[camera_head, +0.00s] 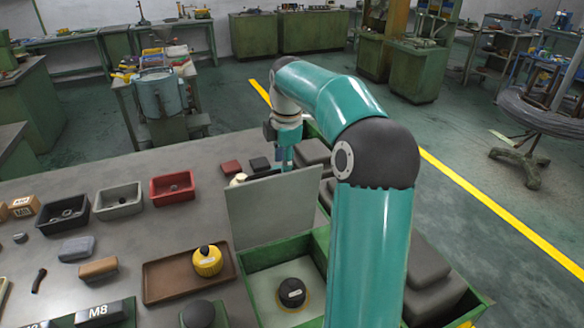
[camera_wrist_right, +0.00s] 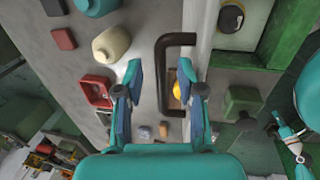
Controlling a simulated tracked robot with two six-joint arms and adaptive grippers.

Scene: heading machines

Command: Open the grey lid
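The grey lid (camera_head: 275,208) stands raised, roughly upright, at the left edge of a green box (camera_head: 262,256), whose inside is exposed. A dark knob-like part with a yellowish base (camera_head: 291,294) sits in the box. My right arm reaches over the box, and its gripper is mostly hidden behind the lid in the head view. In the right wrist view my right gripper (camera_wrist_right: 160,78) has its fingers apart. A dark bar handle (camera_wrist_right: 162,75) shows between and beyond the fingertips; I cannot tell whether they touch it. My left gripper is not in view.
A brown tray (camera_head: 160,281) with a yellow, black-topped part (camera_head: 207,261) lies left of the box. Red (camera_head: 172,188), grey (camera_head: 118,201) and black (camera_head: 64,215) bins stand further left. Dark blocks (camera_head: 433,277) lie right of my arm.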

